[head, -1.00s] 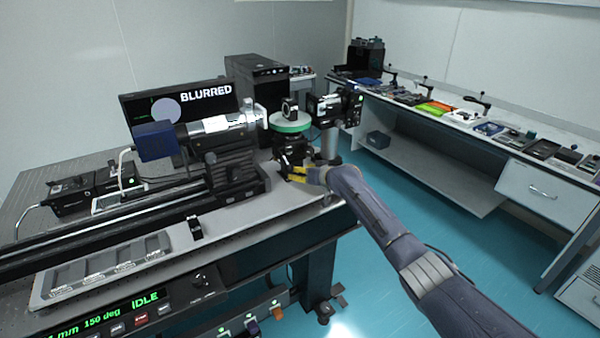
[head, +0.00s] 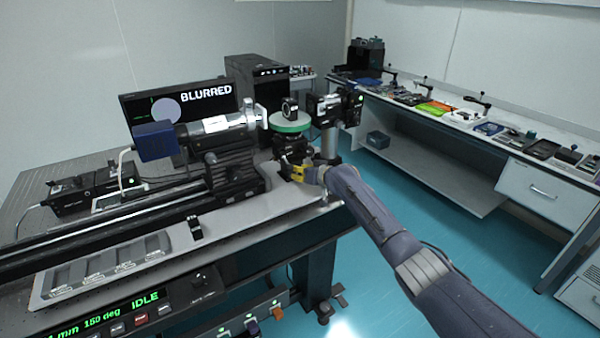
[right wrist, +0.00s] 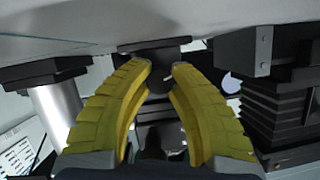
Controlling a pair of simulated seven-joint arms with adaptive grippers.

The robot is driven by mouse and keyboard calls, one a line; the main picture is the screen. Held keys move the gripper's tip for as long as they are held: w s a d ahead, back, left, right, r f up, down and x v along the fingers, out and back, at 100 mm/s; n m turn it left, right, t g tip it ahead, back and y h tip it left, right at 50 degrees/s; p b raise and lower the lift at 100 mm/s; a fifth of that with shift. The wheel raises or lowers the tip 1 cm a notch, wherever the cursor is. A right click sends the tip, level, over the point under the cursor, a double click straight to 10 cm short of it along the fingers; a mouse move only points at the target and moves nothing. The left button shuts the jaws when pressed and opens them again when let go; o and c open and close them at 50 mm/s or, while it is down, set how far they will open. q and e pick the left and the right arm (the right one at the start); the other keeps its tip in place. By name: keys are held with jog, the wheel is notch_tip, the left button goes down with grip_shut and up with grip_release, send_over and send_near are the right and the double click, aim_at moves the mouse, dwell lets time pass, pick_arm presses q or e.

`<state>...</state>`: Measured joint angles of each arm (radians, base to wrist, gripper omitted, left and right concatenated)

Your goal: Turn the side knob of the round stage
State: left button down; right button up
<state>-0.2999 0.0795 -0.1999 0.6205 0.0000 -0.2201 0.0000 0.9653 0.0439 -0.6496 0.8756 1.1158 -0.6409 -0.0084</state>
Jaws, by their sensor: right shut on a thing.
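The round stage (head: 290,122) has a pale top with a green rim and sits on a dark mount near the right end of the table, with a small black ring-shaped holder (head: 290,107) on it. My right gripper (head: 286,164) reaches the mount below the disc from the front right. In the right wrist view, its yellow fingers (right wrist: 162,72) are closed in on a dark knob (right wrist: 160,84) at their tips. In the head view the knob is hidden by the fingers. My left gripper is in neither view.
A dark instrument (head: 335,108) stands just right of the stage, and a silver barrel on a black rail carriage (head: 228,170) stands left. A monitor (head: 178,105) reads "BLURRED". A grey tray (head: 105,262) lies at front left. Floor right of the table is clear.

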grip_shut()
jog(key=shift+s+f+n+t+h, duration=0.1)
jog(key=shift+n+t+h, duration=0.4)
jog(key=shift+n, duration=0.45)
jog(key=shift+f+n+t+h, duration=0.1)
jog(key=shift+n+t+h, duration=0.2)
jog(key=shift+n+h, duration=0.55)
jog(key=o, duration=0.9)
grip_release()
jog(key=shift+r, duration=0.1)
jog(key=shift+v, duration=5.95)
jog(key=shift+d, duration=0.15)
